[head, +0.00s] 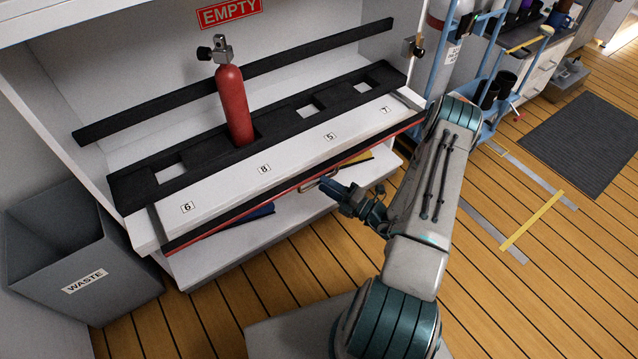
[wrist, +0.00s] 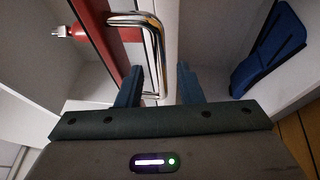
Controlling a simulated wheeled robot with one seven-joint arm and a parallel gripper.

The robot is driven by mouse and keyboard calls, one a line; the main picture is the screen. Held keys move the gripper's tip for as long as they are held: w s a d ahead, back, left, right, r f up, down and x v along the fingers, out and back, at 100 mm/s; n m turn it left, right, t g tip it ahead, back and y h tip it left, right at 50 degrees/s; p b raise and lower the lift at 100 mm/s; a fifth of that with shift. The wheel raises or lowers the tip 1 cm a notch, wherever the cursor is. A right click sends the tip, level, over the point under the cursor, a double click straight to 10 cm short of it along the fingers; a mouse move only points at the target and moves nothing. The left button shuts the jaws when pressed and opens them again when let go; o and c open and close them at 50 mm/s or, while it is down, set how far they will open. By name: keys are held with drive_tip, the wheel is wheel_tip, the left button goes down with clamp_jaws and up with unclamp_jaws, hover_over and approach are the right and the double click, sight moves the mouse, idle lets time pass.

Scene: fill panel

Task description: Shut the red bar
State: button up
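The red bar (head: 222,226) is a long strip with a dark upper face and a red front edge, running along the front of the bottle shelf. It sticks out a little from the shelf front. A shiny metal handle (head: 318,180) is on its middle. In the wrist view, the handle (wrist: 152,40) bends beside the red face (wrist: 98,12). My gripper (head: 327,190) is at the handle, coming from the lower right. Its two fingers (wrist: 159,70) are apart, with the handle's straight part in line with the gap. I cannot tell whether they touch it.
A red bottle (head: 234,104) stands in the rack (head: 283,118), above numbered labels. A grey waste bin (head: 75,250) is at the left. A lower shelf holds a blue object (wrist: 270,45).

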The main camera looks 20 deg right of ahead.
drive_tip(key=shift+x, duration=1.6)
clamp_jaws()
drive_tip(key=shift+d+r, duration=0.1)
drive_tip(key=shift+r, duration=0.05)
